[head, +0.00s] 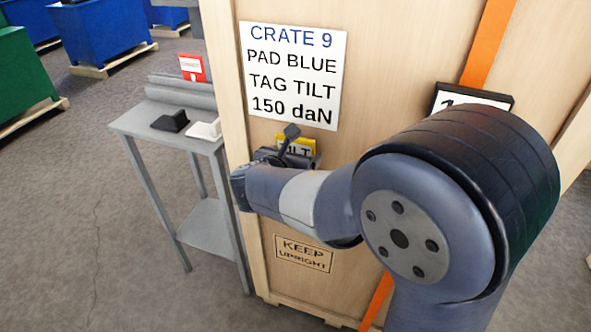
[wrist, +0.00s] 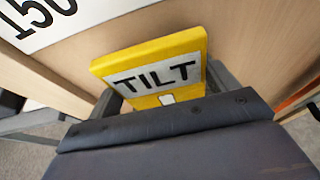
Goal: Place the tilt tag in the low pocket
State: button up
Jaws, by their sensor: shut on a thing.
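The tilt tag (wrist: 150,68) is a yellow block with a grey label reading TILT, large in the wrist view. My gripper (wrist: 165,88) is shut on the tag, with a dark finger at each side. In the head view my gripper (head: 288,158) is in front of the wooden crate (head: 380,65), partly hidden by my arm. I cannot tell whether the tag touches the crate. I cannot make out the low pocket in either view.
The white sign (head: 292,75) reads CRATE 9, PAD BLUE, TAG TILT, 150 daN. A dark-framed display (head: 450,97) and orange strap (head: 487,40) are to its right. A grey side table (head: 140,125) at left holds a black pad (head: 170,121) and a white pad (head: 204,130).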

notch_tip(320, 180, down, 4)
jog(key=shift+w+f, duration=0.15)
jog(key=shift+f, duration=0.35)
jog(key=shift+f+b, duration=0.2)
jog(key=shift+b, duration=0.15)
jog(key=o, duration=0.9)
